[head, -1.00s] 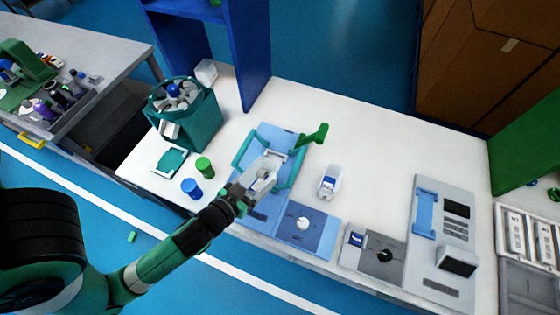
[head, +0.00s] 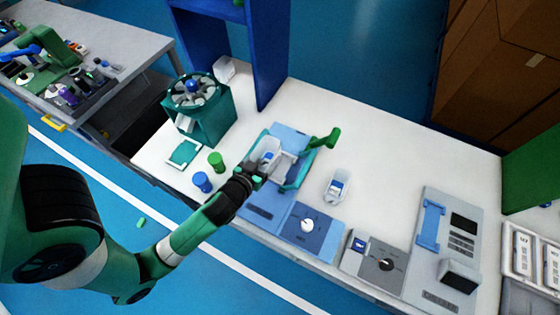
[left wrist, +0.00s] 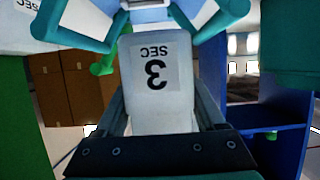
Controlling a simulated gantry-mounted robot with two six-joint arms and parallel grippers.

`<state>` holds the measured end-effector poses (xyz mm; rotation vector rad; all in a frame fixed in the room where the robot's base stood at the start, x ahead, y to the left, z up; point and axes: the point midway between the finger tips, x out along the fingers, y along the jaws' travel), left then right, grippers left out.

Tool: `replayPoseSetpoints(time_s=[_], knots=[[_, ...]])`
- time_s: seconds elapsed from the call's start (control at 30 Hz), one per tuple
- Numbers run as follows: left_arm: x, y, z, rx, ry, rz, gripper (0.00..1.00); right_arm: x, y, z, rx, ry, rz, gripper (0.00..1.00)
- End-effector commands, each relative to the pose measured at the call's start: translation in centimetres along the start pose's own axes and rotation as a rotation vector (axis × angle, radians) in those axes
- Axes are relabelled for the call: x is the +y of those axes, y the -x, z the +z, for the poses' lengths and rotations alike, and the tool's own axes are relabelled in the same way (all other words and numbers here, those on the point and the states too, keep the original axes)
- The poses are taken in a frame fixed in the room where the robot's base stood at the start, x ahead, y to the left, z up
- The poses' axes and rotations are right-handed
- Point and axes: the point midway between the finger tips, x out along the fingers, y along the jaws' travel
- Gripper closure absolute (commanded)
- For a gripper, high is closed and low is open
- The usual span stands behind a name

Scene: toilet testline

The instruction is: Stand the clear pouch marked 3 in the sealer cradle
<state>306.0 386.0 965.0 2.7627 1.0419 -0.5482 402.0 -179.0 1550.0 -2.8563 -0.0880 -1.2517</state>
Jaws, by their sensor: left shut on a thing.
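The clear pouch marked 3 (head: 267,151) is in my left gripper (head: 258,168), which is shut on it. In the left wrist view the pouch (left wrist: 157,95) shows its "3 SEC" label upside down between the fingers. In the head view the pouch is over the sealer cradle (head: 297,178), a teal frame with a green handle on a blue base. Teal cradle parts also show at the top of the left wrist view (left wrist: 70,25). The pouch's lower end and its contact with the cradle cannot be made out. My right gripper is not in view.
Grey panels (head: 405,260) lie to the right.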

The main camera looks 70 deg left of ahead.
Motion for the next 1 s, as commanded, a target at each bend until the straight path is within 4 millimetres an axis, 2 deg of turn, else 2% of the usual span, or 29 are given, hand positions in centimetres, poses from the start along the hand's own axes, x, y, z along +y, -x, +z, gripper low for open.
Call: replayPoseSetpoints(time_s=[0.03,0.1,0.3,0.57,0.7,0.77,1.0], knots=[[0.4,-1.6,0.1,0.004,0.001,-0.001,0.9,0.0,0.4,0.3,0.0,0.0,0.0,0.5],[0.7,-3.3,1.7,-0.001,0.0,-0.001,0.9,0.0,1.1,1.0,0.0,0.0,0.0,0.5],[1.5,-6.5,3.3,0.0,-0.001,0.0,0.9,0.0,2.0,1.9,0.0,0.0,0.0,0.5],[1.8,-7.5,3.9,0.0,-0.001,0.0,0.9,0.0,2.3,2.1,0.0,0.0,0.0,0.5],[1.8,-8.6,6.3,-0.002,-0.001,0.0,0.9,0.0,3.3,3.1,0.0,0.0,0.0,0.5],[1.8,-8.8,6.8,-0.002,-0.003,0.0,0.9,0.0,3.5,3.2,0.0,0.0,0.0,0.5],[1.8,-8.7,6.6,0.0,-0.001,0.0,0.9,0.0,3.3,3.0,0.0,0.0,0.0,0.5]])
